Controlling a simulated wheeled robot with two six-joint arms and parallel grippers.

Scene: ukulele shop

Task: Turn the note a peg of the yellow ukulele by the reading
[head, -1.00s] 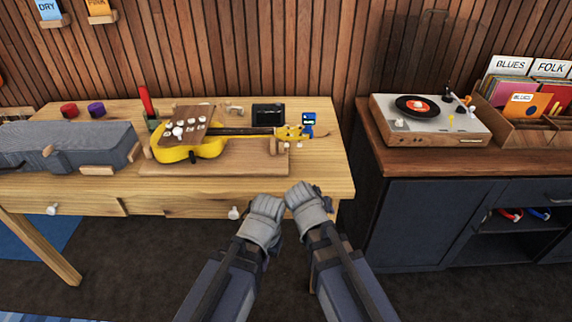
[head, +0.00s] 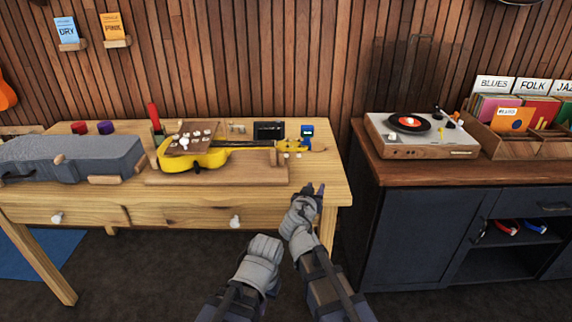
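The yellow ukulele (head: 212,158) lies on a wooden board on the workbench, its neck pointing right. A brown wooden piece with several white knobs covers part of its body. Its headstock (head: 312,146) is at the right end, with small white pegs (head: 292,155) along the near side. A blue tuner (head: 307,131) with a small screen is at the headstock; its reading is too small to read. My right gripper (head: 317,187) points up at the bench's front right, short of the headstock and apart from it. My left gripper (head: 264,247) is lower, before the bench; its fingers are hidden.
A grey case (head: 70,158) lies on the left of the bench (head: 335,190). A black box (head: 268,130) and red and purple round items stand behind. To the right, a dark cabinet (head: 415,235) holds a turntable (head: 420,138) and a record crate. A gap separates bench and cabinet.

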